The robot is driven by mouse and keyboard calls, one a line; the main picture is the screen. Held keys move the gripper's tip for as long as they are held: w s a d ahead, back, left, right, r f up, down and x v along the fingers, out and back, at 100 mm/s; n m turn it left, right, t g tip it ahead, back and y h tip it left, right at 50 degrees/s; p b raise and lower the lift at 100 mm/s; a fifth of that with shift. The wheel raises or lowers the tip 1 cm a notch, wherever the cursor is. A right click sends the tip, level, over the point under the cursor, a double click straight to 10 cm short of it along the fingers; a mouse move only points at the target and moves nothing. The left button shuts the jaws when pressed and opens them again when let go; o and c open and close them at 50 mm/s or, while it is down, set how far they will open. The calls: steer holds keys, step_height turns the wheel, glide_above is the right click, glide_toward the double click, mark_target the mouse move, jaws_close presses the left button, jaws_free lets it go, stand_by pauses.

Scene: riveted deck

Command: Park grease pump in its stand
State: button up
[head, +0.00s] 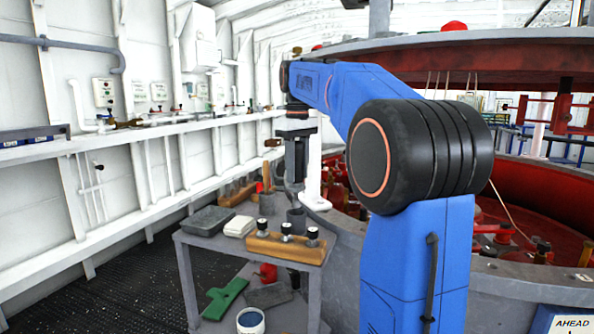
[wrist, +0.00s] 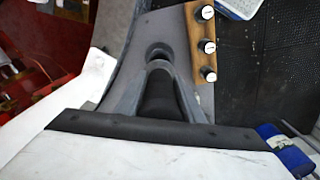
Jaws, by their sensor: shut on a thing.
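My gripper (head: 295,185) hangs upright over the right end of the grey table, shut on a dark thing that I take for the grease pump. In the wrist view the pump (wrist: 160,95) is a dark body between the two grey fingers, largely hidden by them. A grey round cup (head: 297,217), likely the stand, stands on the table directly beneath the gripper. A round dark opening (wrist: 158,52) shows just beyond the fingertips. I cannot tell whether the pump touches the cup.
A wooden block (head: 272,247) with three silver-topped dark pieces lies at the table's front edge, close to the cup. A white stack (head: 239,226), a grey tray (head: 208,221) and a pot with a wooden handle (head: 267,203) stand nearby. A curved grey wall (head: 345,238) rises at right.

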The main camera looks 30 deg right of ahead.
mark_target(298, 142)
steer(key=shift+f, duration=0.15)
stand_by(0.5)
steer(key=shift+f, duration=3.45)
steer(key=o, duration=1.2)
steer(key=shift+f, duration=0.1)
steer(key=shift+c, duration=0.2)
step_height(298, 142, up, 18)
steer(key=shift+s+f, duration=0.1)
steer(key=shift+f, duration=0.15)
